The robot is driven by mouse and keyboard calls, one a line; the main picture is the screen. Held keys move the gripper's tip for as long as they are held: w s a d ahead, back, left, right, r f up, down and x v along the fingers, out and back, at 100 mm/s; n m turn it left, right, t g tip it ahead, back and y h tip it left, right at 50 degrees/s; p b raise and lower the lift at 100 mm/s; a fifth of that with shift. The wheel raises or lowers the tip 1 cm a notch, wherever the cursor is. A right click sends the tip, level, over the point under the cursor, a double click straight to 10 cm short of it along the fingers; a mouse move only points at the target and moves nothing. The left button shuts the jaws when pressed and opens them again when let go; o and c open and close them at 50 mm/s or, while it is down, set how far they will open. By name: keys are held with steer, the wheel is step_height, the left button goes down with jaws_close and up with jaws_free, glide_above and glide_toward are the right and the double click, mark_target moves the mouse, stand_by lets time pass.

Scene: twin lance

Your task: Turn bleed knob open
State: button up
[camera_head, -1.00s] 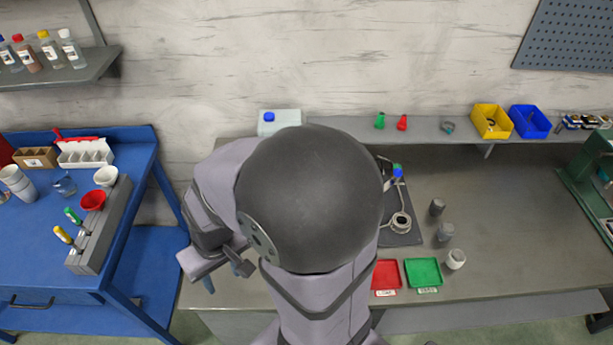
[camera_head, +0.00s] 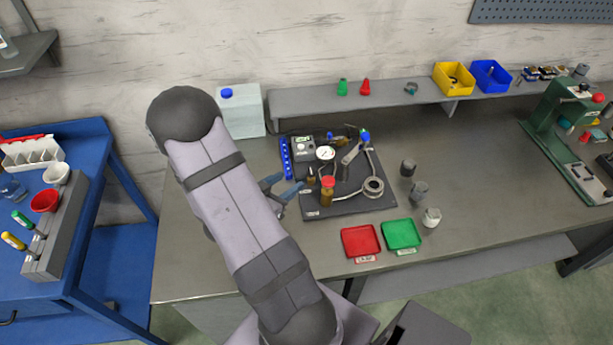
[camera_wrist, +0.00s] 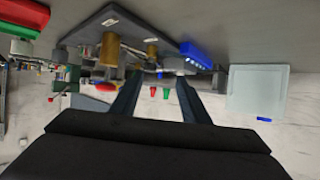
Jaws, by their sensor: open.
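A dark base plate (camera_head: 346,207) on the grey bench carries a small rig. On it are a round white gauge (camera_head: 325,153), a brass cylinder with a red top (camera_head: 327,190), a blue knob (camera_head: 364,137), a metal ring part (camera_head: 373,187) and a grey control box (camera_head: 303,146). I cannot tell which part is the bleed knob. My gripper (camera_head: 287,188) is open and empty at the plate's left edge, partly hidden behind my arm. In the wrist view my gripper (camera_wrist: 158,92) has its fingers apart, with the plate (camera_wrist: 86,35) upside down and two brass cylinders (camera_wrist: 109,48) beyond them.
A white container with a blue cap (camera_head: 245,112) stands at the back left of the bench. Red (camera_head: 360,241) and green (camera_head: 401,234) trays lie in front of the plate. Several grey cylinders (camera_head: 419,192) stand to its right. A blue strip (camera_head: 285,158) lies along its left side.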

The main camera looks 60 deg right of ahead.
mark_target(311, 172)
steer(key=shift+g+h, duration=0.3)
steer(key=shift+s+r+p+x, duration=0.1)
steer(key=shift+s+p+x, duration=0.2)
steer(key=shift+x, duration=1)
steer(key=shift+s+r+p+x, duration=0.15)
steer(key=shift+s+p+x, duration=0.15)
steer(key=shift+x, duration=1.05)
steer(key=shift+s+r+p+x, duration=0.15)
steer(key=shift+p+x, duration=0.25)
steer(key=shift+x, duration=0.9)
steer(key=shift+d, duration=0.15)
steer(key=shift+s, duration=0.1)
steer(key=c, duration=1.1)
